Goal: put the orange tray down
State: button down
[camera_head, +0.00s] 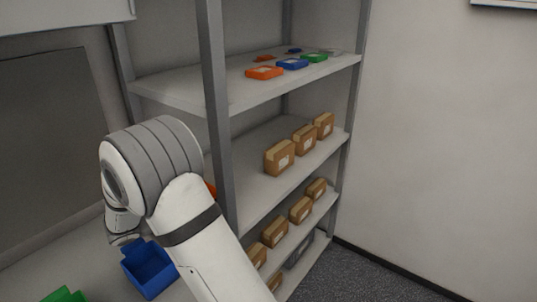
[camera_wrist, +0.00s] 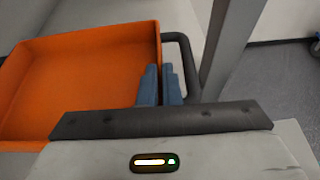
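In the wrist view the orange tray (camera_wrist: 85,85) fills the left side, open at the top and empty where it shows. My gripper (camera_wrist: 160,80) has its two blue-grey fingers close together at the tray's right wall, one inside and one outside, with the wall between them. A black handle-like loop (camera_wrist: 188,62) is just right of the fingers. I cannot tell whether the tray's bottom touches a surface. In the head view only a sliver of orange (camera_head: 211,188) shows behind my arm, and the fingers are hidden.
A blue bin (camera_head: 148,272) and a green one (camera_head: 65,296) are at the lower left. A grey-framed shelf (camera_head: 216,110) stands in the middle, with small coloured items on top and brown boxes (camera_head: 280,157) below. Its upright (camera_wrist: 232,40) is close to the tray's right.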

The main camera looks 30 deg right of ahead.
jog(key=shift+w+d+f, duration=0.15)
jog(key=shift+w+d, duration=0.05)
jog(key=shift+d, duration=0.25)
jog(key=w+d+p, duration=0.1)
jog(key=w+d, duration=0.1)
jog(key=d, duration=0.3)
jog(key=w+d+p, duration=0.1)
jog(key=w+d, duration=0.1)
jog(key=d, duration=0.3)
jog(key=w+d+p, duration=0.1)
jog(key=w+d, duration=0.1)
jog(key=d, duration=0.4)
jog(key=shift+w+d, duration=0.1)
jog(key=shift+w, duration=0.05)
jog(key=shift+w+d+p, duration=0.15)
jog(key=shift+d+p, duration=0.25)
jog(key=shift+d, duration=0.2)
notch_tip(320, 180, down, 3)
jog(key=shift+a+r+p, duration=0.1)
jog(key=shift+p, duration=0.3)
jog(key=shift+f, duration=0.5)
jog(key=c, duration=1.6)
grip_release()
jog(key=shift+a, duration=0.15)
jog(key=b+v, duration=0.1)
jog(key=v, duration=0.5)
jog(key=b+v, duration=0.1)
jog(key=v, duration=0.5)
jog(key=shift+s, duration=0.25)
